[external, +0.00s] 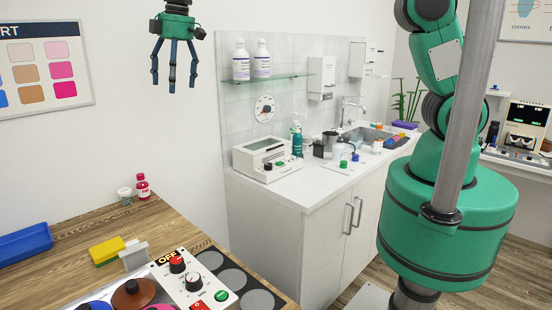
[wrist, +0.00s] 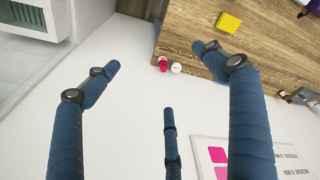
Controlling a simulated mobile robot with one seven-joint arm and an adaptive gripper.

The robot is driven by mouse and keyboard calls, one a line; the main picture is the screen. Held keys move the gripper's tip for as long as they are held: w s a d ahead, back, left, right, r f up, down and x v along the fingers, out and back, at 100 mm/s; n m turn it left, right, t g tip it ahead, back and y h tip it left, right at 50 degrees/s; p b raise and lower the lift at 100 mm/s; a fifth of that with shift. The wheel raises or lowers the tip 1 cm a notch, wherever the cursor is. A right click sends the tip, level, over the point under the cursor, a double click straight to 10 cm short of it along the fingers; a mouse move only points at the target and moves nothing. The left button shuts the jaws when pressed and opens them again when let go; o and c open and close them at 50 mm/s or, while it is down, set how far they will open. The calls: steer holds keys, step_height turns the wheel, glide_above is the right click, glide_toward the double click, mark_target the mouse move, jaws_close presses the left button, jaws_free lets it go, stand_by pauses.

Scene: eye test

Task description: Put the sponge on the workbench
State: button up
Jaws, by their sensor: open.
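A yellow block that looks like the sponge (external: 107,251) lies on a wooden-topped bench (external: 165,232) at the lower left of the external view. It also shows as a yellow square near the top of the wrist view (wrist: 229,22), on the wood (wrist: 190,28). I cannot tell whether this wooden bench or the white counter (external: 310,190) is the workbench. My gripper (external: 173,84) hangs high in front of the white wall, its three blue fingers pointing down, well above and apart from the sponge. In the wrist view the fingers (wrist: 160,75) are spread and empty.
A blue tray (external: 22,243), a red-capped bottle (external: 143,187), a small jar (external: 124,196) and a control box (external: 193,283) stand on the wooden bench. A glass shelf (external: 268,78) with two bottles is on the wall right of my gripper. The counter holds several items.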

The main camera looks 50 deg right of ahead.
steer(key=s+d+r+m+t, duration=0.15)
steer(key=s+d+r, duration=0.25)
steer(key=d, duration=0.5)
steer(key=s+d+r+m, duration=0.2)
steer(key=s+d+r, duration=0.2)
steer(key=d, duration=0.5)
steer(key=s+d+r+m+t, duration=0.15)
steer(key=s+d+r, duration=0.3)
steer(key=d, duration=0.45)
steer(key=s+d+f+m, duration=0.2)
steer(key=s+d+m, duration=0.1)
steer(key=s+d, duration=0.5)
steer(key=s+d+f+m+t+h, duration=0.1)
steer(key=s+d+m, duration=0.3)
steer(key=s+d, duration=0.4)
steer(key=s+f, duration=0.1)
steer(key=s, duration=0.5)
step_height(320, 180, down, 9)
steer(key=b, duration=0.8)
steer(key=shift+r, duration=0.2)
